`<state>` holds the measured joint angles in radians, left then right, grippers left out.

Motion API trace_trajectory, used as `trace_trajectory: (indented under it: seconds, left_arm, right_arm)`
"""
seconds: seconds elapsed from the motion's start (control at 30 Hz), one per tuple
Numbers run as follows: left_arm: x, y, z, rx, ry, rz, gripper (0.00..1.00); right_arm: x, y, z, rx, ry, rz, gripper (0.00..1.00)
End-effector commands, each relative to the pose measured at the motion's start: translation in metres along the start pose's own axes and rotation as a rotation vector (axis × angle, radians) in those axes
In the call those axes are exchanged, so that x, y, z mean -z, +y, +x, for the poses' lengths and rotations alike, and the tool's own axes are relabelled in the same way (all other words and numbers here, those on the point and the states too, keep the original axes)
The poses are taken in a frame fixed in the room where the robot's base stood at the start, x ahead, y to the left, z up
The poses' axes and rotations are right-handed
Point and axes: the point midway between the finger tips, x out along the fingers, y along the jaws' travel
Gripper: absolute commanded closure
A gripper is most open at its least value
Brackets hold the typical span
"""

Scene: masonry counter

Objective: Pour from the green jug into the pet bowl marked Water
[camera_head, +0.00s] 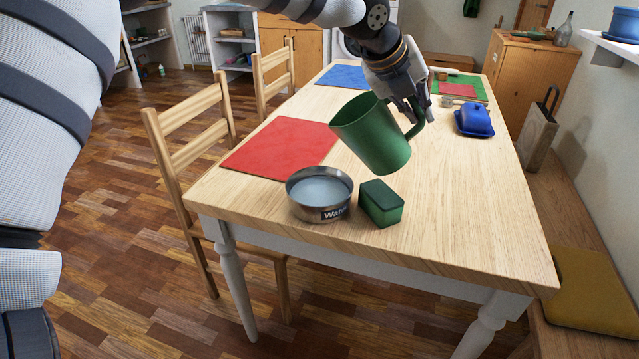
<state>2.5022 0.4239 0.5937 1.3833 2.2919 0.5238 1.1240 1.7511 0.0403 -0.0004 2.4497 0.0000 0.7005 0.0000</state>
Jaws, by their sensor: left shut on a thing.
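The green jug (378,140) is held in the air above the table, tilted with its mouth toward the left. My left gripper (414,112) is shut on the jug's handle, on the jug's right side. The metal pet bowl (320,193) marked "Water" stands upright near the table's front edge, below and left of the jug. A pale, bluish-grey surface shows inside the bowl. No stream shows between jug and bowl, and the jug's inside is mostly hidden. My right gripper is not in view.
A green box-like block (380,203) stands close to the right of the bowl. A red mat (282,148) lies behind the bowl. A blue covered dish (474,120) sits farther back right. The table's (470,220) front right is clear. Chairs (190,130) stand along the left side.

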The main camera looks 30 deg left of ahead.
Motion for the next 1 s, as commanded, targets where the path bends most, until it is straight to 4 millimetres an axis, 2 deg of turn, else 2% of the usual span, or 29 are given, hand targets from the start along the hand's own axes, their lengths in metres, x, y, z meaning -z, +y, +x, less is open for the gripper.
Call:
trace_trajectory:
  seconds: [0.03,0.13,0.27,0.4,0.6,0.8,1.0]
  left_arm:
    - [0.002,0.007,0.009,-0.014,0.009,-0.004,1.00]
    - [0.005,0.003,0.017,-0.057,0.014,0.012,1.00]
    - [0.015,0.002,0.039,-0.166,0.026,0.051,1.00]
    - [0.026,0.002,0.065,-0.292,0.035,0.096,1.00]
    - [0.037,0.002,0.087,-0.472,0.048,0.160,1.00]
    - [0.043,0.003,0.094,-0.561,0.051,0.195,1.00]
    - [0.043,0.001,0.092,-0.581,0.048,0.203,1.00]
  right_arm:
    - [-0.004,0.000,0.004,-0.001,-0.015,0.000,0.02]
    - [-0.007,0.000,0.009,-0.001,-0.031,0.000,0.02]
    - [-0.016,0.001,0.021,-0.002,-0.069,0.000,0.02]
    - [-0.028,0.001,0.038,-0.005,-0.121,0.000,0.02]
    - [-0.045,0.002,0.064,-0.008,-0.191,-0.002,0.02]
    - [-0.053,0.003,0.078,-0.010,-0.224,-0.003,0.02]
    - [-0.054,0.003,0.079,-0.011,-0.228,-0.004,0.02]
